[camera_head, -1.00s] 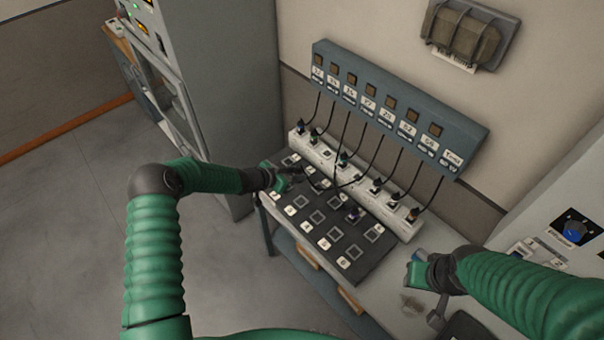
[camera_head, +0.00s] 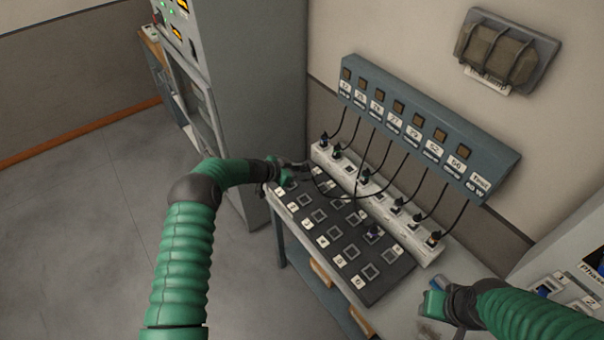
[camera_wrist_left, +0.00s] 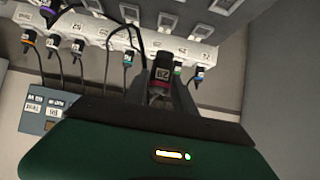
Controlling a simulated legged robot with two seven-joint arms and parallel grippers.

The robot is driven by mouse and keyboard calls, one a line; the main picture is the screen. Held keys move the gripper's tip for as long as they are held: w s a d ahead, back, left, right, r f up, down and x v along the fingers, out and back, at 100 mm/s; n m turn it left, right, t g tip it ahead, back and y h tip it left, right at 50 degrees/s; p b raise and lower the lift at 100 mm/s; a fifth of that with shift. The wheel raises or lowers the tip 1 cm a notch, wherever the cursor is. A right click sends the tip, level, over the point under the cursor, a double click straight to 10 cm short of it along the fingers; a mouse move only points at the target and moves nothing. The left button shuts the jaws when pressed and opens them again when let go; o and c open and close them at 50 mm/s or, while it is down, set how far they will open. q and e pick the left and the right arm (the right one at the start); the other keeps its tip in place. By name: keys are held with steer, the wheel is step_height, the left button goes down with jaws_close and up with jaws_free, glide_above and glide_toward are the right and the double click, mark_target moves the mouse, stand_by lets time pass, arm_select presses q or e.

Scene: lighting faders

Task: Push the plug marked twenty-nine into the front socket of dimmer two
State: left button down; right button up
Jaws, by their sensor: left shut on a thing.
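My left gripper (camera_head: 292,171) is shut on a dark plug with a red band (camera_wrist_left: 160,78). Its white label, upside down in the left wrist view, seems to read 29. The plug is above the far left end of the dark dimmer board (camera_head: 322,190), apart from any socket. The board has rows of square sockets and white number tags along its front edge; the tag for dimmer two is too small to read surely. My right gripper (camera_head: 440,298) is low at the right, away from the board; its jaws are unclear.
A white strip (camera_head: 345,172) with several corded plugs runs behind the board, beneath a blue-grey label box (camera_head: 420,125). Cords hang between them, near the left gripper. One plug (camera_head: 374,232) stands in the board. A tall grey cabinet (camera_head: 245,90) stands at left.

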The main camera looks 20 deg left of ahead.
arm_select(q)
steer(key=shift+d+f+b, duration=0.1)
steer(key=shift+f+b, duration=3.8)
steer(key=shift+f, duration=0.55)
steer(key=shift+f, duration=0.15)
steer(key=shift+f+b, duration=0.95)
steer(key=shift+b, duration=0.05)
steer(key=shift+f+b, duration=0.95)
steer(key=shift+b, duration=0.15)
steer(key=shift+s+f, duration=0.1)
steer(key=shift+s, duration=0.05)
steer(key=c, duration=0.9)
jaws_free()
steer(key=shift+c, duration=0.2)
